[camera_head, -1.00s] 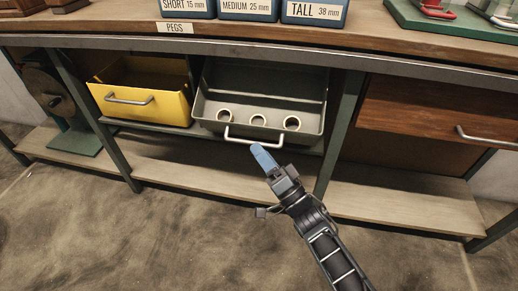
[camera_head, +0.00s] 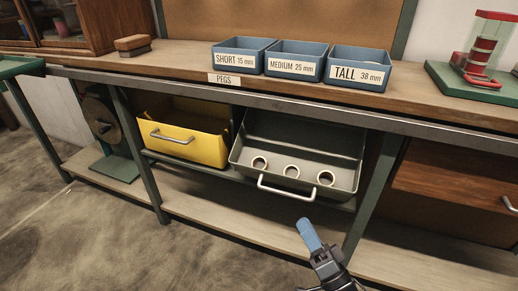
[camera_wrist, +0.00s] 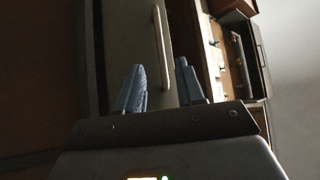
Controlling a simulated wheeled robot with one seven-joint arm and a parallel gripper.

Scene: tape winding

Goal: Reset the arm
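My gripper (camera_head: 309,234) is at the lower middle right of the head view, in front of the shelf and just below the handle of the grey drawer. In the wrist view its two blue fingers (camera_wrist: 160,88) stand apart with nothing held between them. The grey drawer (camera_head: 345,168) is pulled out under the bench and holds three pale rings (camera_head: 291,171) near its front. Its handle (camera_wrist: 163,45) shows in the wrist view beyond the fingertips. The fingers look clear of the handle.
A yellow drawer (camera_head: 203,149) is also open, left of the grey one. The bench top (camera_head: 175,60) carries blue peg bins (camera_head: 292,67) and a green-based device (camera_head: 488,82). A wooden drawer (camera_head: 450,185) is at right. Bench legs flank the drawers. Floor at front left is clear.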

